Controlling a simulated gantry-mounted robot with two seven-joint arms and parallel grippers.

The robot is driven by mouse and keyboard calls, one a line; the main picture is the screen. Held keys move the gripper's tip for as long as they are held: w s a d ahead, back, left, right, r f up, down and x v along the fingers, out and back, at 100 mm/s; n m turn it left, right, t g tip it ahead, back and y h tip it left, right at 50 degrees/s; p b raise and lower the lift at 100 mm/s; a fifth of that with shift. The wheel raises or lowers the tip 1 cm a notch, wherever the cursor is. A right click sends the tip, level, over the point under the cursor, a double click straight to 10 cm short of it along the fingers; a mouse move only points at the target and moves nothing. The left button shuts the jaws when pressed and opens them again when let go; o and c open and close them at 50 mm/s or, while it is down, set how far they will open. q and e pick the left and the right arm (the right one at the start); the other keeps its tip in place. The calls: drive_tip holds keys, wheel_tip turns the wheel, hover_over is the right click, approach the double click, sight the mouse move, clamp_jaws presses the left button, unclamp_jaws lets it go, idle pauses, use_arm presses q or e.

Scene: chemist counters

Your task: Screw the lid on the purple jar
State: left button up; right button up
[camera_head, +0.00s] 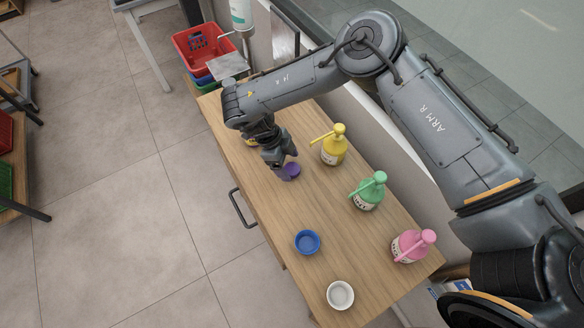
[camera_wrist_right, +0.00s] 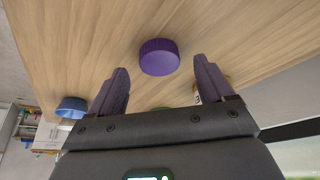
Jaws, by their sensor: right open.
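A round purple lid (camera_head: 292,169) with a ridged side shows on the wooden counter, just beside my right gripper (camera_head: 280,168). In the right wrist view the lid (camera_wrist_right: 159,57) appears ahead of and between the two spread fingertips (camera_wrist_right: 161,68), with gaps on both sides. The right gripper is open and empty, pointing down at the counter. No purple jar body can be made out apart from the lid; the arm and fingers hide part of this area. My left gripper is not in view.
Yellow (camera_head: 334,150), green (camera_head: 369,192) and pink (camera_head: 411,246) pump bottles stand along the right side of the counter (camera_head: 330,222). A blue cup (camera_head: 307,242) and a white cup (camera_head: 340,295) stand at the near end.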

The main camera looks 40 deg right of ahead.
sight(290, 168)
drive_tip(key=shift+x, duration=1.05)
drive_tip(key=c, duration=1.2)
drive_tip(key=shift+r, duration=0.15)
wheel_tip(290, 168, up, 10)
drive_tip(key=shift+f, duration=0.1)
